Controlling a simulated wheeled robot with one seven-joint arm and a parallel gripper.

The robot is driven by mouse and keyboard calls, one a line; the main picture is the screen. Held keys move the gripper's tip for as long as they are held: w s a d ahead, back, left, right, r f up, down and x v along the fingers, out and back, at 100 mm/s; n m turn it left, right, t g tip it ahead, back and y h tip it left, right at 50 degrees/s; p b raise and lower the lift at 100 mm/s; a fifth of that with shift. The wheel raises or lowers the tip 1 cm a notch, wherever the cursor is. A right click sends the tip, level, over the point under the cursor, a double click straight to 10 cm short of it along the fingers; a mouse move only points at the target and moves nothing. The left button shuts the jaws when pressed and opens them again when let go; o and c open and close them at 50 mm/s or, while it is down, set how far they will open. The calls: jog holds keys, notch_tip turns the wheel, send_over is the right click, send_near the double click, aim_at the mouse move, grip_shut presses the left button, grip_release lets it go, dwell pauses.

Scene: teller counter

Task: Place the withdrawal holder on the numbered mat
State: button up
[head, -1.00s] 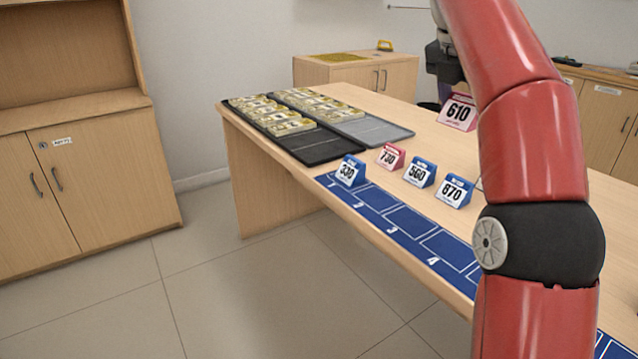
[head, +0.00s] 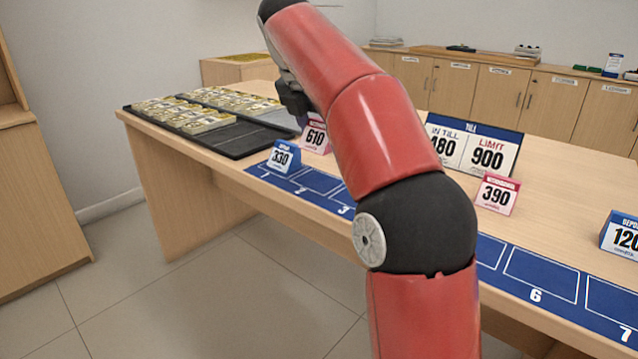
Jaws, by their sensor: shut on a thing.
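My gripper (head: 296,108) is shut on a pink-and-white withdrawal holder (head: 314,137) numbered 610. The holder is upright, just behind and to the right of the blue 330 holder (head: 284,157), near the mat's left end. I cannot tell whether its base touches anything. The blue numbered mat (head: 540,276) runs along the table's front edge, with slots 1, 2, 3, 6 and 7 in view. The 330 holder stands at slot 1. My arm hides the middle of the mat. Another pink withdrawal holder (head: 497,193), numbered 390, stands behind the mat.
Black and grey trays with banknote bundles (head: 205,123) lie at the table's (head: 150,128) left end. A till sign (head: 474,146) with a 900 limit stands behind the 390 holder. A blue deposit holder (head: 622,235) starting with 120 stands at the right. Slots 6 and 7 look bare.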

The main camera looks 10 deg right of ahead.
jog(key=shift+f+b, duration=1.35)
jog(key=shift+f, duration=2.05)
jog(key=shift+f, duration=0.15)
jog(key=o, duration=1)
jog(key=p+v, duration=0.5)
jog(key=v, duration=0.7)
jog(key=shift+p, duration=0.4)
